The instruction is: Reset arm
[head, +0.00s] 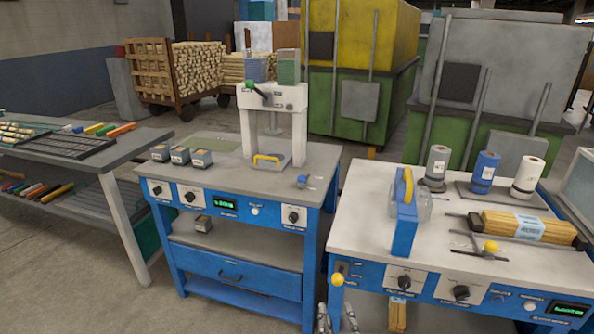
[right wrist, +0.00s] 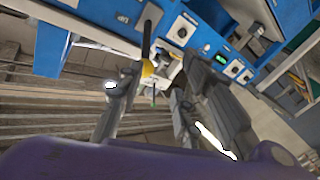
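My right gripper (head: 337,318) shows at the bottom edge of the head view, its two grey fingers apart, below the front of the right workbench. In the right wrist view my right gripper (right wrist: 150,112) is open with nothing held between its fingers. A yellow lever knob (head: 337,280) on the bench front is just above the fingertips in the head view. A yellow knob (right wrist: 147,69) on a dark rod also shows beyond the fingers in the wrist view; I see no contact. My left gripper is not in view.
The right workbench (head: 375,215) carries a blue-framed device (head: 405,218), several spools and a banded wood bundle (head: 528,228). The middle blue workbench (head: 240,230) holds a white press (head: 272,105) and small boxes. A shelf table (head: 100,155) stands left. Open floor (head: 85,290) lies front left.

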